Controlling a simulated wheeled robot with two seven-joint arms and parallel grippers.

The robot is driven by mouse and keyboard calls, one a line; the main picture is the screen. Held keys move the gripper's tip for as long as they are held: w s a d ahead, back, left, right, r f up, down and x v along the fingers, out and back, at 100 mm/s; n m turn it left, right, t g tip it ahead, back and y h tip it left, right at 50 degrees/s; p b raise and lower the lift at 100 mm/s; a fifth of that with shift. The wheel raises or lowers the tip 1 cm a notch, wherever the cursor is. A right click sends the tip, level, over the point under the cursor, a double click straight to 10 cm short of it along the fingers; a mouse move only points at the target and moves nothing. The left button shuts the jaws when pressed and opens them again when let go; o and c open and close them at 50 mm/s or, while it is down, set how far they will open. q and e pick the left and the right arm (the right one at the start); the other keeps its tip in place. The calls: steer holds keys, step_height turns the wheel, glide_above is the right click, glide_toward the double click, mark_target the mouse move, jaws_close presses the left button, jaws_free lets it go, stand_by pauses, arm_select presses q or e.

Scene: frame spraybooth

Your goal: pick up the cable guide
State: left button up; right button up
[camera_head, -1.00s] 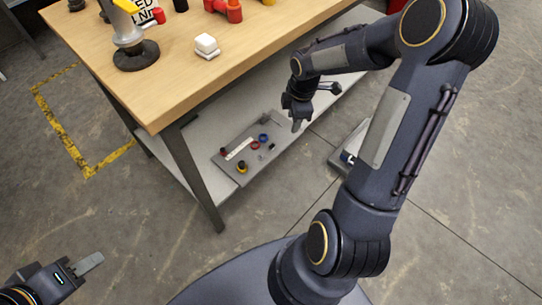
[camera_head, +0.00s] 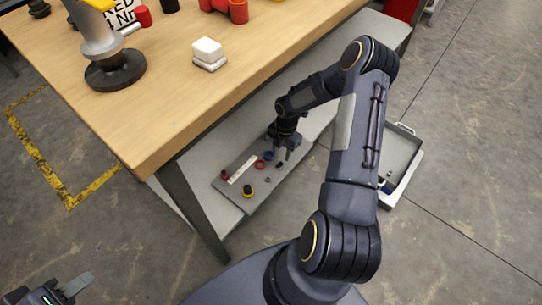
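Several small parts lie on a grey board (camera_head: 225,182) on the lower shelf: a yellow-and-black part (camera_head: 249,190), a red ring (camera_head: 260,165), a blue part (camera_head: 268,155), a white strip (camera_head: 243,169), a red part (camera_head: 225,175) and small dark bits. I cannot tell which of them is the cable guide. My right gripper (camera_head: 283,157) points down over the far right end of the board, close to the blue part. Its fingertips are too small to tell its opening or contact. My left gripper (camera_head: 80,285) is at the lower left, partly cut off, far from the board.
The wooden table top (camera_head: 150,135) overhangs the lower shelf (camera_head: 325,100). A dark table leg (camera_head: 190,210) stands left of the board. A grey tray (camera_head: 412,155) with small items lies on the floor to the right. A white block (camera_head: 208,50) sits on the table.

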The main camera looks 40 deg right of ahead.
mark_target(280, 164)
steer(key=f, duration=0.1)
steer(key=f+b, duration=0.1)
steer(key=shift+w+a+f, duration=0.1)
steer(key=shift+w+f, duration=0.2)
steer(key=shift+w, duration=0.05)
step_height(280, 164, down, 6)
steer(key=shift+r+b, duration=0.25)
steer(key=shift+b, duration=0.85)
arm_select(q)
steer(key=shift+w+f, duration=0.2)
steer(key=shift+f, duration=0.6)
steer(key=shift+w+f, duration=0.2)
steer(key=shift+f, duration=0.55)
arm_select(e)
jaws_close()
